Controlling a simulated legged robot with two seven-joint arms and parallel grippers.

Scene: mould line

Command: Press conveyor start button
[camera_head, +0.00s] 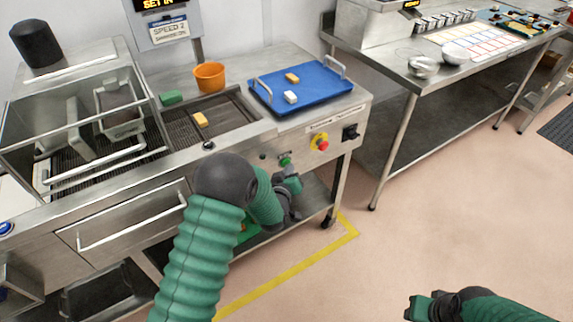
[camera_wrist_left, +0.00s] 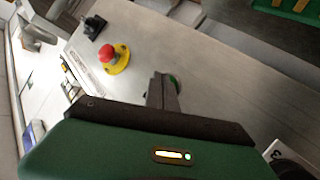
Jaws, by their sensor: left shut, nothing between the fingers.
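The green start button (camera_head: 285,160) is on the steel front panel (camera_head: 335,148) of the conveyor machine, left of a red knob on a yellow base. My left gripper (camera_head: 289,174) is shut and empty, with its tips close to the green button. In the left wrist view the closed fingers (camera_wrist_left: 162,92) point at the panel and partly cover the green button (camera_wrist_left: 174,83). I cannot tell whether they touch it. My right gripper (camera_head: 420,306) is low at the right over the floor, and its finger gap is not clear.
The red stop knob (camera_head: 321,142) and a black switch (camera_head: 350,132) are on the same panel. Above are a blue tray (camera_head: 310,100) with two small blocks, an orange cup (camera_head: 209,76) and the conveyor belt (camera_head: 228,112). Open floor lies to the right.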

